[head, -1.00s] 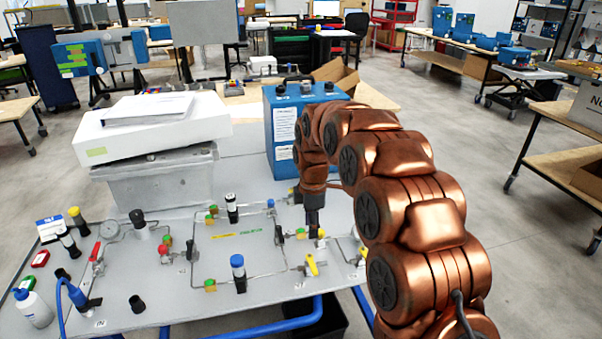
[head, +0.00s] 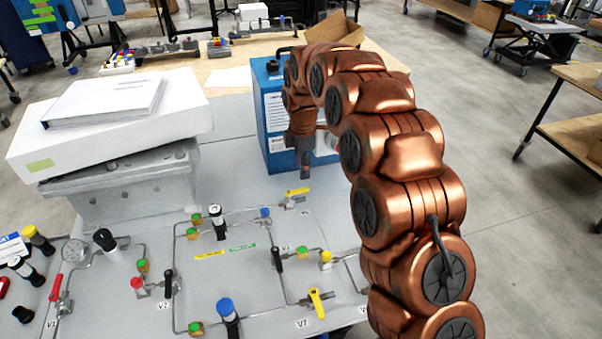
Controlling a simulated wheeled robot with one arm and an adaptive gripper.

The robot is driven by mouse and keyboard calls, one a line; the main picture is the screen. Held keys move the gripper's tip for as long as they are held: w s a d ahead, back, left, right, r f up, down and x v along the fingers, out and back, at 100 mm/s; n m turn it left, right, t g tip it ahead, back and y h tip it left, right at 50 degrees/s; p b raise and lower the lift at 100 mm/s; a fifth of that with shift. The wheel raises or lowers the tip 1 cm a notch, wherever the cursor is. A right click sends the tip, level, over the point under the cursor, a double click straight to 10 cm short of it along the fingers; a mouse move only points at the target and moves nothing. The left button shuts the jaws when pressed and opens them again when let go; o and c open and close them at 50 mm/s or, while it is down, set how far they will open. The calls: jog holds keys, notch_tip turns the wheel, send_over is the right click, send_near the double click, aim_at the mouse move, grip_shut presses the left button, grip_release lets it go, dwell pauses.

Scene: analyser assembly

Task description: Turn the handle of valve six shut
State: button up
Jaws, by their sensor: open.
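The valve panel (head: 255,285) lies flat with thin metal tubing on it. A black valve handle (head: 277,260) stands in the middle right, and a yellow handle (head: 316,303) sits by the V7 label. Another yellow handle (head: 297,192) lies at the panel's back, and a second black handle (head: 168,284) is near V2. I cannot read a label for valve six, so I cannot tell which handle is its own. My gripper (head: 305,172) points down, open and apart from the handles, in front of the blue box. Its fingertips are small and dark here.
The blue box (head: 276,125) stands behind the panel, close to my gripper. A white case (head: 110,125) with a binder rests on a grey block at the left. Blue-capped and black upright fittings (head: 226,311) rise from the panel. Open floor lies to the right.

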aim_at(302, 189)
jog(key=shift+s+f+p, duration=0.1)
jog(key=shift+f+p, duration=1.25)
jog(key=shift+f, duration=2.5)
jog(key=shift+c, duration=0.4)
grip_shut()
